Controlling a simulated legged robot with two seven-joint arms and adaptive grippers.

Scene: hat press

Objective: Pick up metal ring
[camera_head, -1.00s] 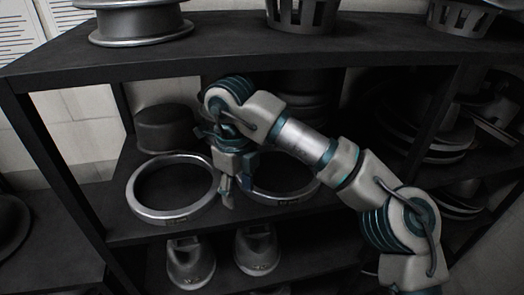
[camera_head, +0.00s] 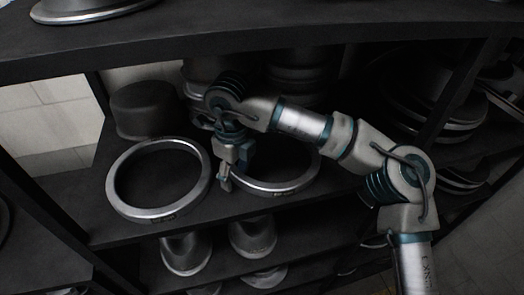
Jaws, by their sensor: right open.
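Two silver metal rings lie flat on the dark middle shelf. The left metal ring (camera_head: 121,204) is fully in view. The right metal ring (camera_head: 283,187) is partly hidden behind my right gripper and arm. My right gripper (camera_head: 226,184) points down between the two rings, at the left side of the right ring. It is open and holds nothing. I cannot tell whether its fingers touch or straddle the right ring's rim. My left gripper is not in view.
The upper shelf board (camera_head: 230,38) runs above my right arm. A dark hat-shaped block (camera_head: 145,110) stands behind the left ring. Stacked discs (camera_head: 430,105) fill the right bay. Several metal forms (camera_head: 252,236) stand on the shelf below.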

